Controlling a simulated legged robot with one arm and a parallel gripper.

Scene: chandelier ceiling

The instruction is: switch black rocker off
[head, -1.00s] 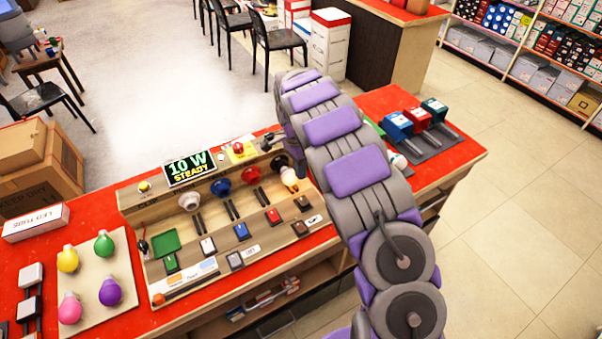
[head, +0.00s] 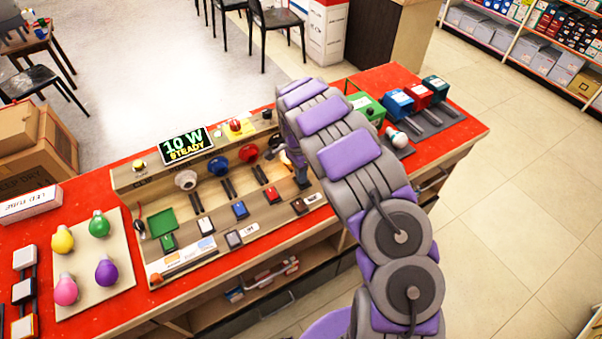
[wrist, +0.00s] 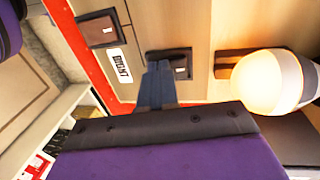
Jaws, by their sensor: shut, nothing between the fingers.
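The black rocker (wrist: 182,66) sits in a dark square frame on the wooden panel in the wrist view, partly covered by my gripper. My gripper (wrist: 158,72) is shut and empty, its narrow fingertips over the left part of that rocker; I cannot tell whether they touch it or which way it is tipped. In the head view my arm hides the black rocker. A lit bulb (wrist: 268,82) glows to the right in the wrist view. The display (head: 187,144) on the panel reads "10 W STEADY".
A brown rocker (wrist: 102,29) with a label is close by. Bulbs on a board (head: 127,262) lie left; coloured boxes (head: 398,103) stand right on the red counter.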

